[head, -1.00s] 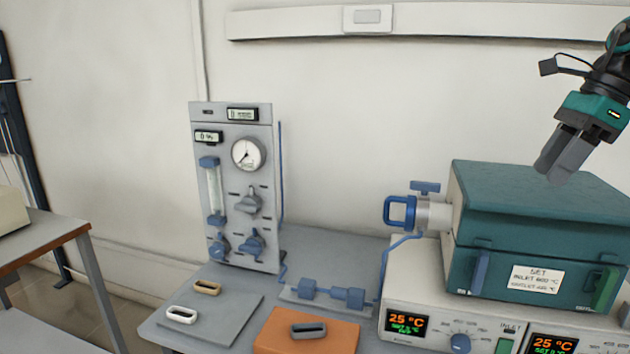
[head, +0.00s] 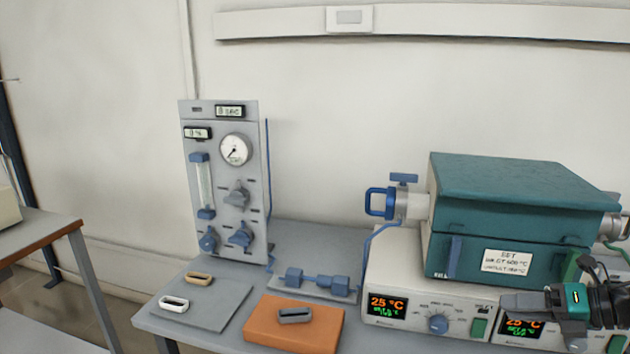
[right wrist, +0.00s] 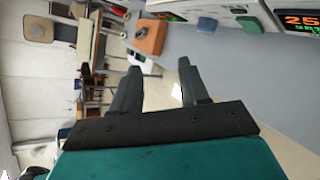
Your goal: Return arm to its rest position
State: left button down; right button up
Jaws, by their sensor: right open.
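My right gripper (head: 535,308) is at the lower right of the head view, in front of the furnace's control panel, pointing left. In the right wrist view its two dark fingers (right wrist: 158,85) are spread apart with nothing between them. The teal muffle furnace (head: 480,245) stands closed on its pale base (head: 400,270), whose displays read 25 °C. My left gripper is not in view.
A grey gas panel (head: 222,180) with a gauge and knobs stands left of the furnace. An orange block (head: 265,325) with a dark handle-shaped piece (head: 295,315) and a grey plate (head: 212,310) with two more lie at the front. A side table (head: 40,235) is at far left.

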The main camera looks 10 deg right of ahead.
jog(key=s+a+f+m+t+h, duration=0.25)
jog(key=a+f+m, duration=0.25)
jog(key=f+m, duration=0.3)
jog(key=s+a+f+m+t+h, duration=0.1)
jog(key=s+a+f+m+h, duration=0.1)
jog(key=s+a+f+m, duration=0.4)
jog(key=s+a+f+m+g+h, duration=0.1)
jog(key=s+a+f+m, duration=0.1)
jog(key=a+m, duration=0.6)
jog(key=s+a+f+m+g, duration=0.1)
jog(key=a+f+m, duration=0.4)
jog(key=a+m, duration=0.3)
jog(key=a, duration=0.3)
jog(key=shift+s+m+g+h, duration=0.3)
jog(key=shift+s+g+h, duration=0.05)
